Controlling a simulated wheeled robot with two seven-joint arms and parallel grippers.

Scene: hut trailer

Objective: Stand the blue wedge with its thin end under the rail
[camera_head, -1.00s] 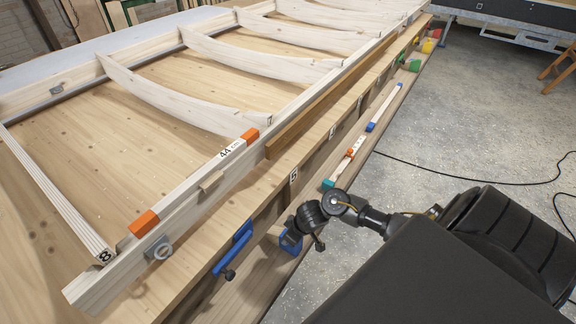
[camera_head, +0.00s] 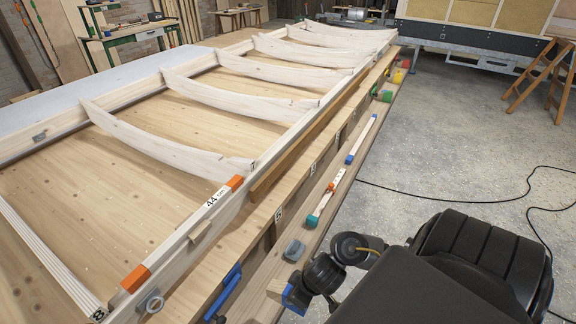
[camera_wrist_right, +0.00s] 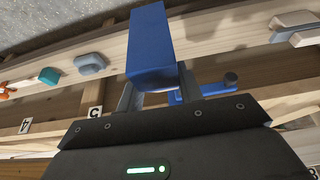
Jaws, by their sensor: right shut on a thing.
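My right gripper (camera_wrist_right: 157,92) is shut on the blue wedge (camera_wrist_right: 150,45), which stands out beyond the fingertips in the right wrist view. In the head view, a little of the blue wedge (camera_head: 291,297) shows at the bottom, beside my dark right wrist. The rail (camera_head: 195,235) appears to be the long pale timber along the frame's near side, left of the wedge and apart from it. I cannot tell which end of the wedge is thin. My left gripper is not in view.
A blue clamp (camera_head: 228,290) hangs on the bench side; it also shows in the right wrist view (camera_wrist_right: 205,93). Orange blocks (camera_head: 135,278) sit on the rail.

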